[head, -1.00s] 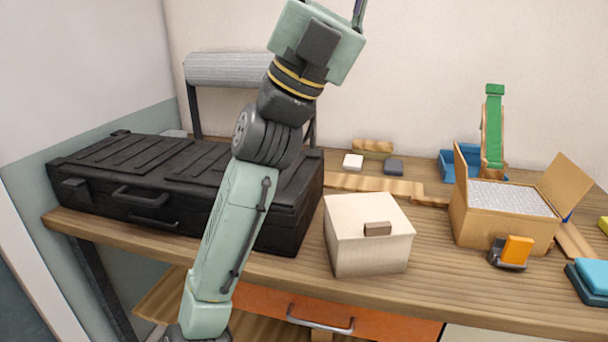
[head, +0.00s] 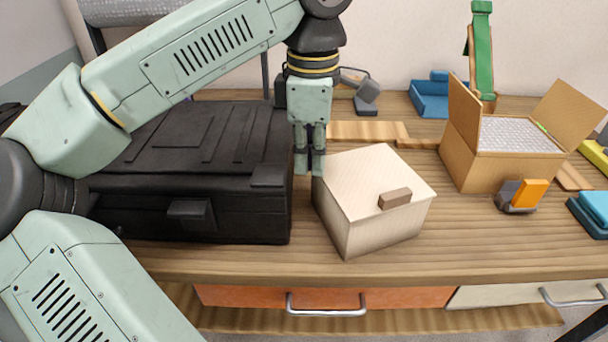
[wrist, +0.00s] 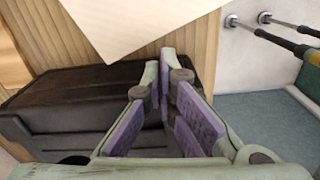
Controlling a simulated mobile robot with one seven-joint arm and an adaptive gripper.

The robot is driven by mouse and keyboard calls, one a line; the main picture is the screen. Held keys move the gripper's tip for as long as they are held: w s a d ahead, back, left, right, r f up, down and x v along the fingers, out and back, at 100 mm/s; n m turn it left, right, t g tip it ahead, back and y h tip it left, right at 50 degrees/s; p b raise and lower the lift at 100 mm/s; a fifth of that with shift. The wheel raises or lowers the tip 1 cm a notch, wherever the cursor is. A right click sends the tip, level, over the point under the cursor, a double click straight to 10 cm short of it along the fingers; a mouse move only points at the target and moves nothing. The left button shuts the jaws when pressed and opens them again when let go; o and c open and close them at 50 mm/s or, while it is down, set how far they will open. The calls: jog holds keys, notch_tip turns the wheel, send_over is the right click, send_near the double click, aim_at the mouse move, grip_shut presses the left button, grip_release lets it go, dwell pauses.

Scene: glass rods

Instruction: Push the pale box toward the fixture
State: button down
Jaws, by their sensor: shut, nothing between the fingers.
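The pale box (head: 350,222) stands on the wooden table, turned at an angle to the front edge, with a small brown block-like handle on it. My gripper (head: 309,172) points down at the box's left corner, between the box and the black case. Its fingers are shut and hold nothing. Contact with the box is too close to judge. In the wrist view, a pale corner of the box (wrist: 140,22) lies just beyond the purple-padded fingers (wrist: 165,75). Wooden strips (head: 365,131) lie behind the box; I cannot tell whether they are the fixture.
The black case (head: 200,150) fills the table's left side, close to my gripper. An open cardboard box (head: 490,172) stands right of the pale box, with an orange-and-grey item (head: 520,195) before it. A blue bin (head: 430,100) is behind.

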aim_at(330, 204)
notch_tip(330, 204, down, 9)
jog(key=shift+s+d+f+p, duration=0.1)
jog(key=shift+f+p, duration=0.1)
jog(key=shift+p, duration=0.5)
jog(key=d+b, duration=0.1)
jog(key=d, duration=0.1)
jog(key=shift+s+d+f+b, duration=0.1)
jog(key=shift+s+d+b, duration=0.05)
jog(key=shift+d+b, duration=0.2)
jog(key=shift+d, duration=0.25)
jog(key=shift+r, duration=0.25)
